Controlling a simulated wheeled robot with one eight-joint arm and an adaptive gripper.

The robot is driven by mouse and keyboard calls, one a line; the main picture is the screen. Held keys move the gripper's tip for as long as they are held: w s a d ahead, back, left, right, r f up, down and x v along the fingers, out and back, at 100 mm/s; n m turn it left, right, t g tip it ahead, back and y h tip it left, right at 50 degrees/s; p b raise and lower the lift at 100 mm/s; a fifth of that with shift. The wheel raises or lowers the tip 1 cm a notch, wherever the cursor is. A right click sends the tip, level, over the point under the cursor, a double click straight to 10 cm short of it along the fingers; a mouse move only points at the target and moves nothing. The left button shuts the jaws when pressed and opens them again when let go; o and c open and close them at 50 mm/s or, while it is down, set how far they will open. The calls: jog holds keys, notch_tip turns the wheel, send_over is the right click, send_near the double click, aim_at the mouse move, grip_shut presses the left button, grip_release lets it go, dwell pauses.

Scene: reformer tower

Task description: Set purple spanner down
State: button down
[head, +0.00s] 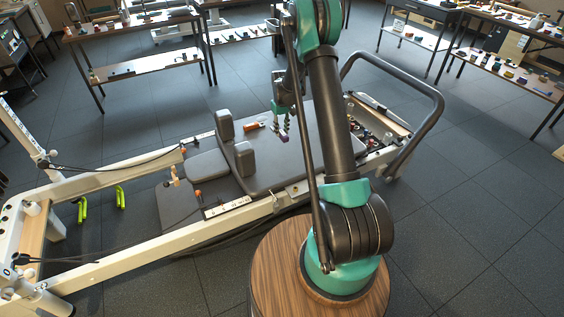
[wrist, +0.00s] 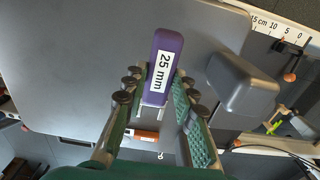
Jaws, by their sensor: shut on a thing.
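The purple spanner (wrist: 165,58) shows in the wrist view as a purple block with a white "25 mm" label. It lies between the two green-padded fingers of my gripper (wrist: 160,88), which are shut on it. Its far end points away from my palm. In the head view, my gripper (head: 281,112) hangs over the grey padded carriage (head: 270,165) of the reformer, with a bit of the purple spanner (head: 286,138) below it. I cannot tell how much clearance there is between the spanner and the pad.
An orange tool (head: 254,126) lies on the carriage near the grey shoulder blocks (head: 244,158); it shows in the wrist view (wrist: 143,136) below my fingers. A grey shoulder block (wrist: 240,84) stands close right of my fingers. Bare pad lies to the left.

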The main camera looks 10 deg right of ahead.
notch_tip(320, 180, down, 18)
jog(key=shift+a+f, duration=0.15)
dwell(0.3)
jog(key=shift+f, duration=0.1)
jog(key=c, duration=1.2)
grip_release()
